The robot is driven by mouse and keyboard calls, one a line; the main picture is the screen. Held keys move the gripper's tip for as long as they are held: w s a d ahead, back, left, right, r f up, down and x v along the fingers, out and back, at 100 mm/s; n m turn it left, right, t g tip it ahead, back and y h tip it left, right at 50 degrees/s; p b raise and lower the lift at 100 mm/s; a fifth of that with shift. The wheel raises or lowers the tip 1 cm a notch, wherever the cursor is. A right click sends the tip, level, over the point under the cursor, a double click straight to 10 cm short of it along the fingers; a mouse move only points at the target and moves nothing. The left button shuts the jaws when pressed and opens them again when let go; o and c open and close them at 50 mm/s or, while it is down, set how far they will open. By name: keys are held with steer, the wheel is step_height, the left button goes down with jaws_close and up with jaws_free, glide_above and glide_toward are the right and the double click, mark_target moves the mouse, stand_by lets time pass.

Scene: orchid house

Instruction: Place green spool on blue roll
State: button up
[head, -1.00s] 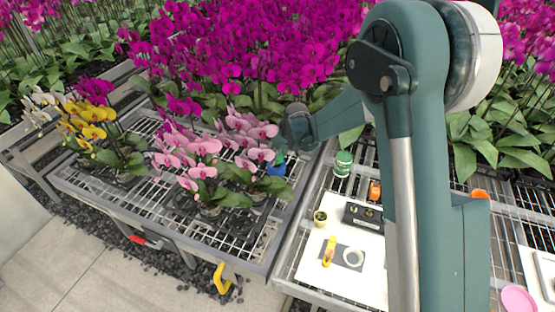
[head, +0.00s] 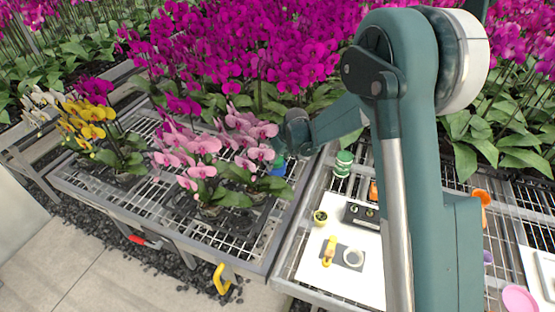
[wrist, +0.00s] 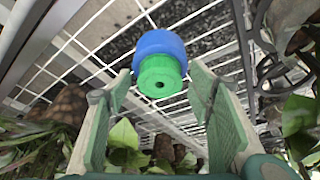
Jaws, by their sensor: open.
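In the wrist view the green spool (wrist: 160,76) is small and round with a dark centre hole. It sits against the blue roll (wrist: 160,47), with its hole end facing my camera; it looks to rest on the roll. My gripper (wrist: 158,88) is open, with one finger on each side of the spool and a visible gap at both sides. In the head view the blue roll (head: 279,168) shows as a small patch beside the pink orchids, under my gripper. The spool cannot be made out there.
Pink orchids (head: 203,160) stand close to the left of the roll on a wire-mesh bench (head: 75,181). A green-and-white canister (head: 343,164) stands on the right bench, near a black block (head: 361,214) and a yellow-handled tool (head: 329,252). Dense magenta orchids (head: 250,45) fill the back.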

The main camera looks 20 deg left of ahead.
steer(key=shift+r, duration=0.15)
steer(key=p+v, duration=0.1)
steer(key=v, duration=1.1)
stand_by(0.3)
stand_by(0.6)
steer(key=shift+d, duration=0.1)
